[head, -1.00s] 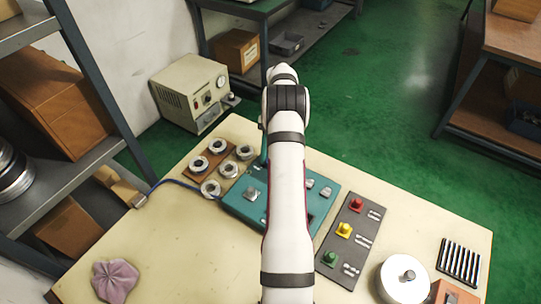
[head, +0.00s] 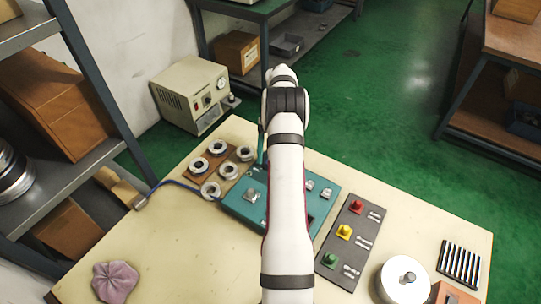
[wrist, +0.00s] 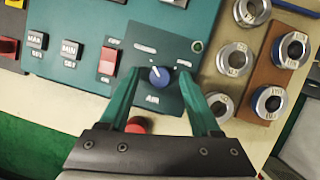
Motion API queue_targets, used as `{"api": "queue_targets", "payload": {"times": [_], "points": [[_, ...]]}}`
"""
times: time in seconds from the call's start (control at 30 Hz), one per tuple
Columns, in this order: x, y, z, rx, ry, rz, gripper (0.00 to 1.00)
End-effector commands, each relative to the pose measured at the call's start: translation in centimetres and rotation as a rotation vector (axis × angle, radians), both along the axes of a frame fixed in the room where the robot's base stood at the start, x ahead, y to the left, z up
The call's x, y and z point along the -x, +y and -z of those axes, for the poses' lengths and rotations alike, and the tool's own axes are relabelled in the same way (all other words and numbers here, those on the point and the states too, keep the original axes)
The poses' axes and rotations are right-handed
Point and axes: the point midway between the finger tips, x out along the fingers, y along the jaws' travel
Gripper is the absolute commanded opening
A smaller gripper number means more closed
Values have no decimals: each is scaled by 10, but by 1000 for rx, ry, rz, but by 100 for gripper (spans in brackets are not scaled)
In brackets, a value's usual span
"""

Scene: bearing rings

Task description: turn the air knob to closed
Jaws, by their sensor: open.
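The air knob (wrist: 160,76) is a small blue dial with a white pointer line on a dark plate marked "AIR" in the wrist view. Its pointer leans toward the picture's upper left; the small end markings are too blurred to read. My gripper (wrist: 160,84) is open, with one teal finger on each side of the knob. Gaps show between fingers and knob, and nothing is held. The knob sits on the teal panel (wrist: 75,15). The head view also shows the panel (head: 238,206), but my arm hides the knob and gripper there.
A red button (wrist: 138,125) lies close to the left finger, and a red rocker switch (wrist: 108,60) is left of the knob. Several bearing rings (head: 217,147) stand beside the panel, near a brown board. A dark strip (head: 340,240) with coloured buttons lies at right.

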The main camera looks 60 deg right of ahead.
Motion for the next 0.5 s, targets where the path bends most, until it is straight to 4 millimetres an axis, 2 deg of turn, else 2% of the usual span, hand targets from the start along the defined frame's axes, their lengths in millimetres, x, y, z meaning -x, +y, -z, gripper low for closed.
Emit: {"api": "queue_targets", "payload": {"times": [0.3,0.5], "points": [[-7,-23,-55,4,-1,0,64],[-8,-27,-68,1,0,0,64]]}}
